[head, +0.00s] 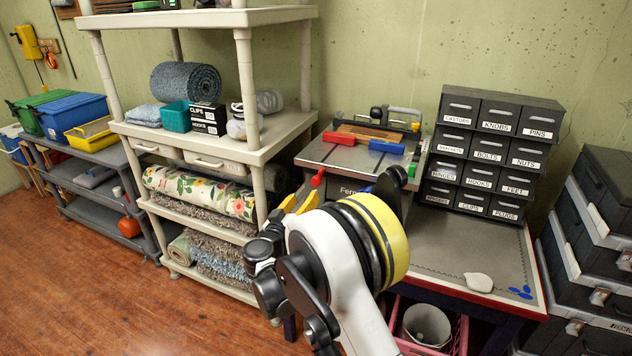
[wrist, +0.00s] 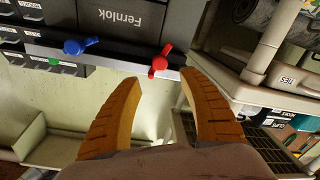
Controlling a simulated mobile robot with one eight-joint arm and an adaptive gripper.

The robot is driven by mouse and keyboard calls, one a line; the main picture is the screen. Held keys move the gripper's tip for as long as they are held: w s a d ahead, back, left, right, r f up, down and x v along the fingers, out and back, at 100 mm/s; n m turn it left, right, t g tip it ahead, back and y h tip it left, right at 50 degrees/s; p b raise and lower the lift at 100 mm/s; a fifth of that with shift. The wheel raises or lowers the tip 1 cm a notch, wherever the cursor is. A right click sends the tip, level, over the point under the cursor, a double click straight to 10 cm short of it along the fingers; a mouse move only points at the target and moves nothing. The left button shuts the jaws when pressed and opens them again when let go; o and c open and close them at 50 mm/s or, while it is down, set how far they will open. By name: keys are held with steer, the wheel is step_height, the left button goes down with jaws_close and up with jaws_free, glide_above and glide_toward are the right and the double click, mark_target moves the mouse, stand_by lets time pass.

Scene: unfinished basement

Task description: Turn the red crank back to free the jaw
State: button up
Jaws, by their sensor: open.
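The red crank (head: 318,178) sticks out at the front left edge of the grey-topped bench unit marked "Fernlok" (head: 325,157). In the wrist view the red crank (wrist: 160,62) lies just beyond the fingertips, roughly centred between them. My gripper (head: 298,198) has orange-yellow fingers and is open and empty; in the wrist view its fingers (wrist: 162,78) are spread wide, apart from the crank. A blue crank (wrist: 80,46) sits beside the red one. On the unit's top are a red block (head: 338,138), a blue block (head: 386,147) and a wooden piece (head: 368,131). My arm partly hides the unit's front.
A cream shelf (head: 250,155) with rugs and boxes stands close on the left. A black drawer cabinet (head: 490,150) sits on the bench (head: 440,265) at the right. A pink crate (head: 460,335) is below. Open wooden floor (head: 130,300) lies at the front left.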

mark_target(315, 182)
steer(key=b+x, duration=0.3)
steer(key=x, duration=0.6)
steer(key=shift+f, duration=0.15)
steer(key=shift+w+d, duration=0.25)
steer(key=shift+w, duration=0.4)
jaws_close()
